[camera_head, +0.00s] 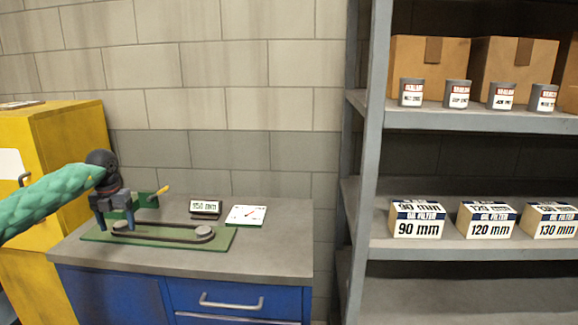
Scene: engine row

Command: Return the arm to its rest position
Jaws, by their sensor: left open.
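My left gripper (115,222) is at the end of a green-sleeved arm that comes in from the left. It points down over the left end of a green board (215,239) with a dark belt looped around pulleys (204,232). Its jaws are open, with the fingers apart near the belt's left end. I cannot tell whether a finger touches the board. The left end of the belt is partly hidden behind the gripper. My right gripper is not in view.
The board lies on a grey-topped blue cabinet (270,262). A small display reading about 150 mm (205,208) and a white dial card (246,215) stand behind it. A yellow cabinet (65,150) is at left. A grey shelf (440,248) at right holds oil filter boxes (417,219), cans and cartons.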

